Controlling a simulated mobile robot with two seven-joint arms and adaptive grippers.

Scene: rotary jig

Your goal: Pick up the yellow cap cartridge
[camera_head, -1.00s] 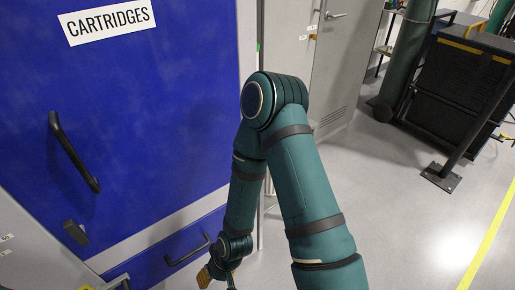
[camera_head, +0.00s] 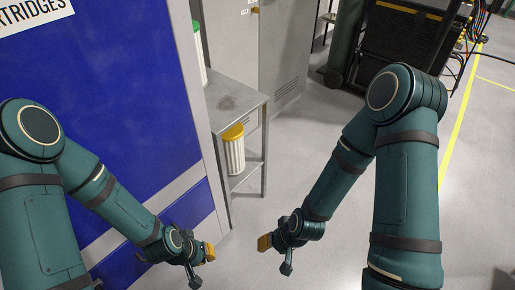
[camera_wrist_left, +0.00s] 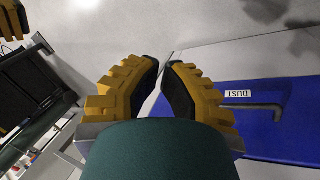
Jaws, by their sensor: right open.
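The yellow cap cartridge (camera_head: 234,155) has a white ribbed body and a yellow cap. It stands upright at the metal table, apparently on the lower shelf, near the middle of the head view. My left gripper (camera_head: 203,267) is below and left of it, apart from it. In the left wrist view, the left gripper's yellow fingers (camera_wrist_left: 164,85) are apart with nothing between them. My right gripper (camera_head: 275,257) is open and empty, below and right of the cartridge. The cartridge cannot be made out in the left wrist view.
The metal table (camera_head: 232,100) stands beside the blue cabinet (camera_head: 110,110). A green-capped white cartridge (camera_head: 198,50) is partly hidden by the cabinet edge. A grey locker (camera_head: 290,50) stands behind. Floor (camera_head: 325,120) right of the table is clear. A dark machine (camera_head: 415,35) is farther back.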

